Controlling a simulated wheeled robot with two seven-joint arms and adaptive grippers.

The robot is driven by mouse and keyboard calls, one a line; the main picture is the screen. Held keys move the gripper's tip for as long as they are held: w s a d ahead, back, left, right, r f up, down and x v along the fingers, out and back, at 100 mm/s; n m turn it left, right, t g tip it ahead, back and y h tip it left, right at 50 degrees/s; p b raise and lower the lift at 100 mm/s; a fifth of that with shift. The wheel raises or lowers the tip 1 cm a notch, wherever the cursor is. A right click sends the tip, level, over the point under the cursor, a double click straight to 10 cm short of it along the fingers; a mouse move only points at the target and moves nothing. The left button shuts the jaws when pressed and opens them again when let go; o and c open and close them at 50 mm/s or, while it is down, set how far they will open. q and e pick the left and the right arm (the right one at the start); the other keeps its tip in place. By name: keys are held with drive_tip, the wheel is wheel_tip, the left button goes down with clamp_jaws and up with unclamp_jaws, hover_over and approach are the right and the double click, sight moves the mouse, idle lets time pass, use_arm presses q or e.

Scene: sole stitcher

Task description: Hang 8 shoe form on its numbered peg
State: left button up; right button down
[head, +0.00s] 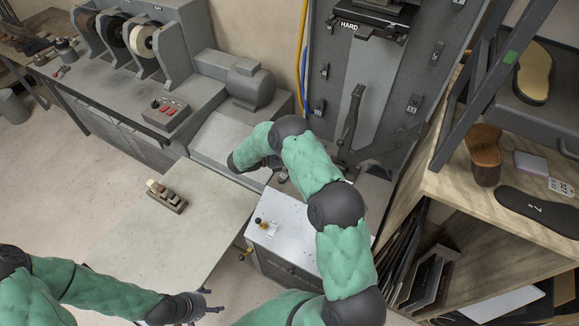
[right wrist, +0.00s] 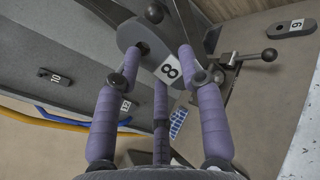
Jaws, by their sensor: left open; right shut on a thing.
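The grey shoe form (right wrist: 132,36) with a white 8 label shows in the right wrist view, with a round hole beside the label. My right gripper (right wrist: 165,62) is shut on it, with purple-wrapped fingers on both sides. In the head view my own right arm hides the right gripper and the form. Numbered pegs sit on the grey panel (head: 338,58); one labelled 10 (right wrist: 55,77) and one labelled 12 (right wrist: 125,106) show in the right wrist view. I cannot read a peg marked 8. My left gripper (head: 208,303) is open and empty at the bottom.
A white-topped cabinet (head: 290,232) stands below my right arm. A lever machine (head: 352,125) stands before the panel. Another numbered dark form (right wrist: 291,28) lies at the upper right in the wrist view. A wooden shelf (head: 462,205) with soles borders the right. A bench (head: 165,235) lies left.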

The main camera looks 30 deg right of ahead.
drive_tip(key=w+d+r+n+t+h+p, duration=0.1)
drive_tip(key=w+d+r+n+t+p, duration=0.3)
drive_tip(key=r, duration=0.6)
drive_tip(key=w+d+r+n+t+p, duration=0.15)
drive_tip(key=w+r+t+p, duration=0.25)
drive_tip(key=r+t+p, duration=0.45)
drive_tip(key=w+d+r+n+t+h+p, duration=0.1)
drive_tip(key=w+d+r+n+t+p, duration=0.25)
drive_tip(key=r, duration=0.75)
drive_tip(key=w+d+g+b, duration=0.1)
drive_tip(key=w+d+b, duration=0.2)
drive_tip(key=w+d, duration=0.2)
drive_tip(key=shift+w+d+g, duration=0.3)
drive_tip(key=shift+d, duration=0.7)
drive_tip(key=shift+a+b, duration=0.1)
drive_tip(key=shift+b, duration=0.7)
drive_tip(key=shift+w+d+f+b, duration=0.1)
drive_tip(key=shift+w+d+b, duration=0.2)
drive_tip(key=shift+d+b, duration=0.4)
drive_tip(key=shift+w+d+b, duration=0.3)
drive_tip(key=shift+d+b, duration=0.1)
drive_tip(key=shift+b, duration=0.5)
